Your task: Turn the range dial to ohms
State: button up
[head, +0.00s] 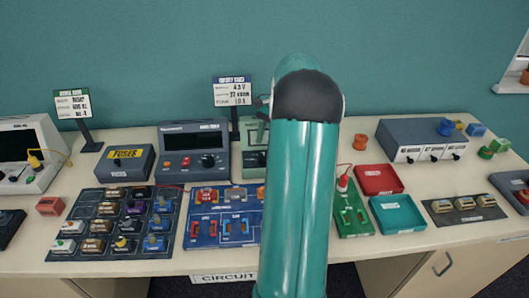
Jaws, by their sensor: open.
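A pale green instrument (249,151) stands at the back middle of the table, left of my raised arm. My arm covers its right part, and I cannot make out a range dial or its marks on it. A dark grey instrument (194,150) with a display and a round black knob (208,161) stands left of it; I cannot read its labels. My teal arm rises through the middle of the view and hides what lies behind it. I cannot make out my gripper; a small dark part shows beside the arm's black joint.
Boards with component blocks (113,222) and a blue circuit board (222,241) lie in front. Red (378,180) and teal (397,214) trays, a red probe (343,183) and a grey box with knobs (426,140) stand right. A sign (232,93) rises behind the instruments.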

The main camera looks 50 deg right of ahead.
aim_at(264, 156)
jog(key=shift+x, duration=2.25)
jog(key=c, duration=1)
jog(key=shift+n, duration=0.4)
jog(key=n, duration=0.1)
jog(key=n+g, duration=0.1)
jog(key=shift+w+n, duration=0.2)
jog(key=shift+n, duration=0.1)
jog(key=shift+n+g+h, duration=0.4)
jog(key=shift+n+g, duration=0.4)
jog(key=shift+n, duration=1)
